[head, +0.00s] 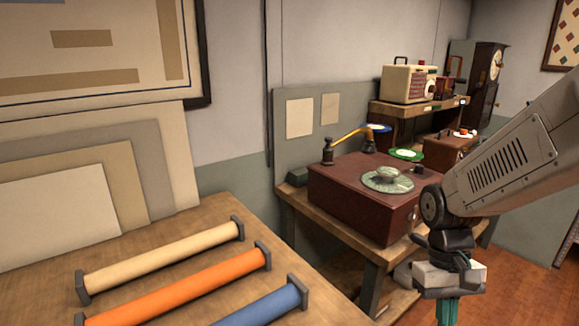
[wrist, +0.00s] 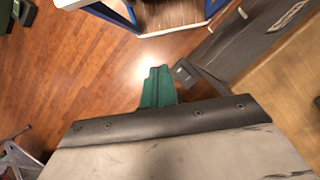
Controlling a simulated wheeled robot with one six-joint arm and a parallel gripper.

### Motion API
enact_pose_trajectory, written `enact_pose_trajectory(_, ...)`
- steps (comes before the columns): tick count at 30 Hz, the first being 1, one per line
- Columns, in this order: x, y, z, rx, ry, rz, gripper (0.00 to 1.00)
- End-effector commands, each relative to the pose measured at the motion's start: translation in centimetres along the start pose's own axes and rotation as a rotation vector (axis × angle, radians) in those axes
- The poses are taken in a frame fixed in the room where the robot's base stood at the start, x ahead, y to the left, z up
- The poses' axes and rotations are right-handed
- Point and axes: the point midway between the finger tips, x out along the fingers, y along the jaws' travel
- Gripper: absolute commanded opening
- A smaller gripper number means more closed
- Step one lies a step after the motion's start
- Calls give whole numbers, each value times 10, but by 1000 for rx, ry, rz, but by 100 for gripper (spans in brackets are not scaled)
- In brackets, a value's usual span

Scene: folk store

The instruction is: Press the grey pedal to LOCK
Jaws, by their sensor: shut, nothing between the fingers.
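My gripper (wrist: 158,80) shows in the wrist view as teal fingers closed together, with wooden floor beyond them. In the head view its teal fingers (head: 447,311) point down at the bottom edge, and their tips are cut off. A small dark grey block (wrist: 184,72) lies just right of the fingers in the wrist view, beside a long dark grey body (wrist: 250,45) with a pale label. I cannot tell whether this block is the grey pedal, nor whether the fingers touch it. No LOCK marking is readable.
A wooden bench (head: 215,215) with coloured rolls stands at the front left of the head view. A red-brown record player (head: 345,208) sits on a table behind my gripper. In the wrist view, a blue-edged frame (wrist: 110,13) is at the top and open floor (wrist: 85,75) is left.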

Motion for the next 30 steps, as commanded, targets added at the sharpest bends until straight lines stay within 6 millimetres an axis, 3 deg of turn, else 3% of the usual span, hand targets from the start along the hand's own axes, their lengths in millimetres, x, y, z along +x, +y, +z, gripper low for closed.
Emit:
enact_pose_trajectory(3, -23, -3, 35, 14, 57, -7, 0)
enact_pose_trajectory(9, -48, -7, 85, 27, 173, -19, 0)
enact_pose_trajectory(15, -66, -10, 120, 27, 338, -23, 0)
enact_pose_trajectory(21, -83, -10, 136, 26, 457, -21, 0)
enact_pose_trajectory(30, -87, -10, 140, 25, 484, -20, 0)
